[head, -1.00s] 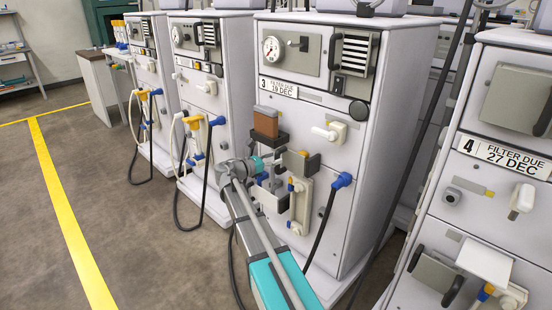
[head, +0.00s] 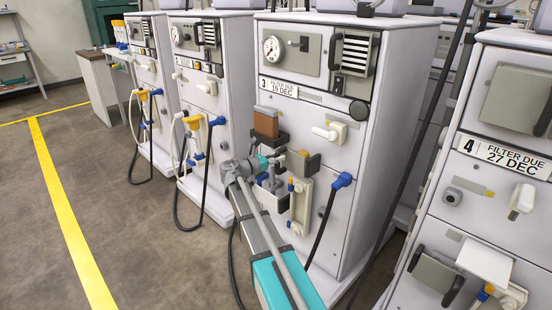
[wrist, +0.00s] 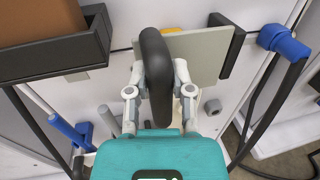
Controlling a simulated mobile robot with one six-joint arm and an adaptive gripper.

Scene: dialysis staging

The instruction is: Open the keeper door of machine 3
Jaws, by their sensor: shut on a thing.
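Machine 3 (head: 345,150) stands in the middle of the head view, with a "3" and a "Filter due 19 Dec" label on its front. Its keeper door is a small grey-green plate (head: 305,161) low on that front; it fills the upper middle of the wrist view (wrist: 208,55). A thick black upright handle (wrist: 156,62) stands out from the plate. My gripper (wrist: 157,90) has its two fingers on either side of this handle, shut on it. In the head view my gripper (head: 274,162) is at the plate's left. I cannot tell whether the door is ajar.
A dark tray (wrist: 60,52) with a brown block sits close at the gripper's upper left. A blue connector with a black hose (wrist: 284,42) is at the right. Machine 4 (head: 490,190) is at the right; open floor lies left.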

